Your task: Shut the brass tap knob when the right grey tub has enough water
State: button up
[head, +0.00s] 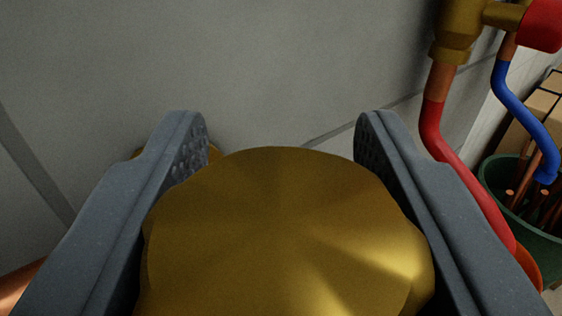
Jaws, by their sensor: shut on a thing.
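The brass tap knob (285,235) fills the lower middle of the head view, close to the camera. It is round with a wavy edge. My gripper (280,145) has one dark grey finger on each side of it and is shut on the knob. The knob hides what lies beneath and behind it. No grey tub and no water show in this view.
A brass fitting (458,30) with a red pipe (450,150) stands at the right, close to my right finger. A blue pipe (520,115) hangs beside it. A green tub (530,225) holding copper pipes and a cardboard box (545,105) are at the far right. A grey wall (270,70) is behind.

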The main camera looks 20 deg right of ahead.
jog(key=p, duration=0.2)
jog(key=shift+a+r+m+h+p, duration=0.1)
jog(key=shift+r+m+h+p, duration=0.1)
jog(key=shift+m+h+p, duration=0.15)
jog(key=m+g+h+p, duration=0.2)
jog(key=m+h+p, duration=0.1)
jog(key=p, duration=0.4)
jog(key=shift+s+g+h+p, duration=0.1)
jog(key=shift+g+h+p, duration=0.25)
jog(key=shift+h, duration=0.2)
jog(key=shift+s+d+f+m+g+h+p, duration=0.1)
jog(key=shift+d+m+g+h+p, duration=0.1)
jog(key=shift+m+g+h+p, duration=0.35)
jog(key=shift+d+f+m+g+h+p, duration=0.15)
jog(key=shift+m+g+h+p, duration=0.25)
jog(key=shift+g+h+p, duration=0.25)
jog(key=shift+s+d+m+g+h, duration=0.1)
jog(key=shift+m+g+h, duration=0.3)
jog(key=shift+g, duration=0.05)
jog(key=o, duration=1)
jog(key=b+v, duration=0.3)
jog(key=v, duration=1)
jog(key=shift+s+a, duration=0.15)
jog(key=shift+a, duration=0.2)
jog(key=shift+s+f, duration=0.1)
jog(key=shift+f, duration=0.05)
